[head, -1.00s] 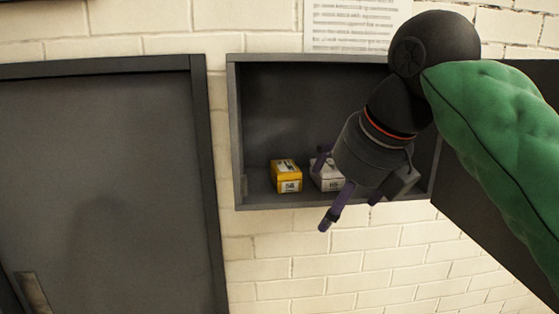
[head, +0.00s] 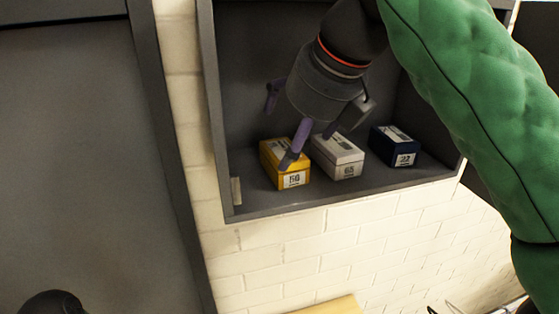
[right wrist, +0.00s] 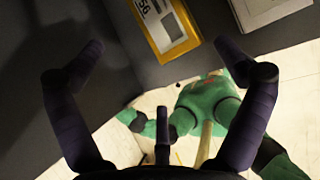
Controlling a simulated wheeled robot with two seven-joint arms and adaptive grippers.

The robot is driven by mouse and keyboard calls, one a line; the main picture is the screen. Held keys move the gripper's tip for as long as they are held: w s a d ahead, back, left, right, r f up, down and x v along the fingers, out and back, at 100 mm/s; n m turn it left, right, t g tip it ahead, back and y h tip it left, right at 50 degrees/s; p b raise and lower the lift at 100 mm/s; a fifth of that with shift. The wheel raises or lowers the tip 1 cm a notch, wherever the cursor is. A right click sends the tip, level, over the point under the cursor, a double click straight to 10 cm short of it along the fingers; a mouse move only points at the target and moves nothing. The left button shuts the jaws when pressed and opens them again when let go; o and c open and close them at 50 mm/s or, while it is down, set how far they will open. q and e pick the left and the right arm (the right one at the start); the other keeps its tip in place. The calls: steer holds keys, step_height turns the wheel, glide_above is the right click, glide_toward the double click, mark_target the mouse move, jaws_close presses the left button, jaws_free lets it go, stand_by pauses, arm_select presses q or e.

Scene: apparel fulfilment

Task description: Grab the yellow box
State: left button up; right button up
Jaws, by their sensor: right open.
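The yellow box (head: 272,168), with a white label reading 56, sits on the floor of a dark wall cubby, leftmost of three boxes. My right gripper (head: 281,130) is open and empty just above it; one purple finger overlaps the box's top in the head view. Whether that finger touches the box I cannot tell. In the right wrist view the yellow box (right wrist: 165,28) lies at the top, beyond the spread fingers of the right gripper (right wrist: 175,68), not between them.
A white-grey box (head: 338,160) stands just right of the yellow one, and a dark blue box (head: 395,148) farther right. The cubby (head: 340,196) has side walls and a front lip. Clear floor lies left of the yellow box. A dark door panel (head: 80,150) is at left.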

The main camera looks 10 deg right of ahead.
mark_target(281, 154)
steer(key=x, duration=0.4)
steer(key=shift+w+a+r, duration=0.1)
steer(key=shift+w+r, duration=0.1)
steer(key=shift+w, duration=0.3)
steer(key=x, duration=0.4)
steer(key=shift+d+f, duration=0.2)
steer(key=shift+d, duration=0.1)
steer(key=shift+w+a+f, duration=0.1)
steer(key=shift+w, duration=0.15)
steer(key=shift+s, duration=0.15)
steer(key=shift+s, duration=0.1)
steer(key=c, duration=1.1)
